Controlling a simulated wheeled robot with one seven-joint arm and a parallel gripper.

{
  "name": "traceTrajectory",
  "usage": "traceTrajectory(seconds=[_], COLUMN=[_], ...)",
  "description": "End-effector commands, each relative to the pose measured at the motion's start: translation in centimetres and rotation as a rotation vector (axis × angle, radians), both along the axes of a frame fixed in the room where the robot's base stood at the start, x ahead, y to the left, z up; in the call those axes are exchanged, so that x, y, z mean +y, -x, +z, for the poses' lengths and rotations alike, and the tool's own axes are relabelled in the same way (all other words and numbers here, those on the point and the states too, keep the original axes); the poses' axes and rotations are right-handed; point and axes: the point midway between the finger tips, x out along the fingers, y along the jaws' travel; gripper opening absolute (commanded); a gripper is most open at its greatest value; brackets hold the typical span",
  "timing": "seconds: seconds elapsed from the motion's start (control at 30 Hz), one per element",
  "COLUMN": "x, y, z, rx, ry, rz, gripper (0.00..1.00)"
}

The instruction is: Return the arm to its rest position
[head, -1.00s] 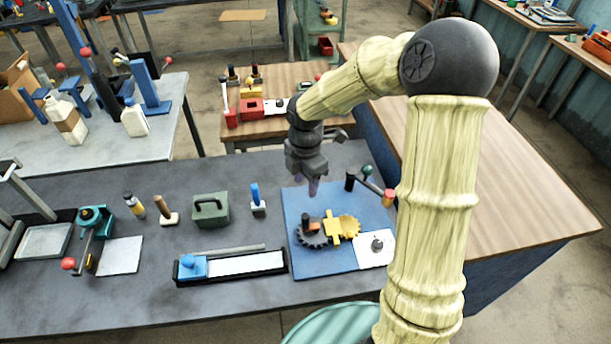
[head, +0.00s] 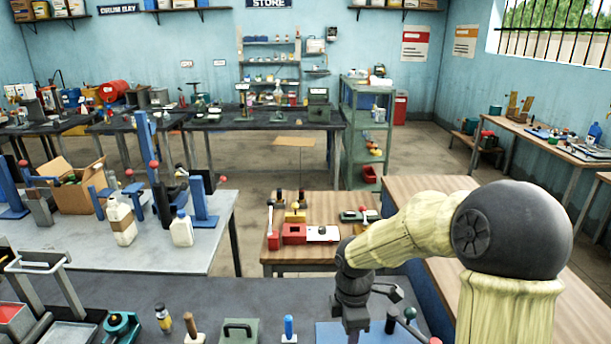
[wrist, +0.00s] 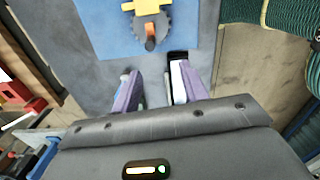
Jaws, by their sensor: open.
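My gripper is at the end of my arm; in the head view its body hangs over the near grey bench (head: 240,300) at the bottom, with the fingertips near or past the picture's lower edge. In the wrist view my gripper (wrist: 160,86) shows two purple-lined fingers standing apart with nothing held between them. Beyond the fingers is a blue mat (wrist: 92,28) with a dark gear (wrist: 152,30) and a yellow piece (wrist: 146,6) on it. In the head view only the far part of the blue mat (head: 335,333) shows. The arm is bent, with its elbow at the right.
A green box (head: 240,331), a blue-handled tool (head: 289,328) and a wooden-handled tool (head: 193,328) stand left of my gripper. Behind is a wooden table (head: 327,205) with a red block (head: 294,234). White jugs (head: 182,229) stand on the left table.

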Motion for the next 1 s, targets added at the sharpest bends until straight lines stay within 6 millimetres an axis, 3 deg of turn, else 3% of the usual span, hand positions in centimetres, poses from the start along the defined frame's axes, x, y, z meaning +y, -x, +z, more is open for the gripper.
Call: traceTrajectory(seconds=[0.27,0.6,0.73,1.0], x=[-2.3,-4.7,-5.1,-5.1], y=[5.1,10.6,11.5,11.5], z=[0.7,1.6,1.7,1.7], rx=[-0.079,-0.169,-0.176,-0.177], ry=[-0.024,-0.175,-0.214,-0.220], rz=[-0.675,-1.488,-1.634,-1.655], gripper=[0.44,0.44,0.44,0.44])
